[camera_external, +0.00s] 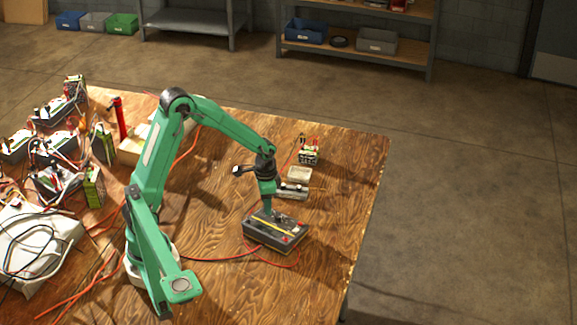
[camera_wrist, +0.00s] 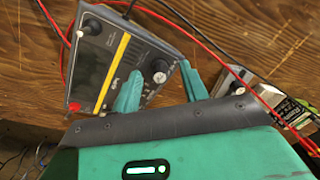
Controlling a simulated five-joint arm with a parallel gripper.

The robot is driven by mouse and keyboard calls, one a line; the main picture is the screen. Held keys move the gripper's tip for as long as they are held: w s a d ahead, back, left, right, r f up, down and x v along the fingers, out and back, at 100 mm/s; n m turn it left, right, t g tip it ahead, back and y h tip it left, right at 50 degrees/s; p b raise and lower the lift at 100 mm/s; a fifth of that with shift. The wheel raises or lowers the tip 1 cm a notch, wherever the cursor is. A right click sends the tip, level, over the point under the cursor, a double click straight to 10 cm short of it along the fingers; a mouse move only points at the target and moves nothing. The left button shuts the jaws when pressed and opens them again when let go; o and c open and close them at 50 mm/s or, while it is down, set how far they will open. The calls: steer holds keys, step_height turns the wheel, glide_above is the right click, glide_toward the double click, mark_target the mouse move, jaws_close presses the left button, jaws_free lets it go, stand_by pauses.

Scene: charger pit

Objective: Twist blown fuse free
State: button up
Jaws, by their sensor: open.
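A dark grey charger box (camera_external: 262,237) with a yellow stripe lies on the wooden bench in the external view. The wrist view shows its face (camera_wrist: 110,50), with a dark panel, a red post and a pale knob. My gripper (camera_external: 268,208) points down over the box. In the wrist view its two green fingers (camera_wrist: 160,67) are apart, on either side of a round silver-and-black cap (camera_wrist: 158,72). I cannot tell whether the fingers touch this cap. No part is plainly recognisable as the blown fuse; whether the cap holds it is unclear.
Red and black cables (camera_wrist: 175,20) run close to the box. Small pale boxes (camera_external: 299,175) and a battery-like unit (camera_external: 309,151) stand behind it. Several batteries and wires (camera_external: 50,150) crowd the left side. The bench's right part (camera_external: 345,190) is clear.

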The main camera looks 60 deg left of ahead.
steer(key=shift+c, duration=0.4)
steer(key=c, duration=0.8)
steer(key=shift+n, duration=1.2)
steer(key=shift+n, duration=1)
steer(key=shift+n, duration=0.4)
steer(key=shift+n, duration=0.9)
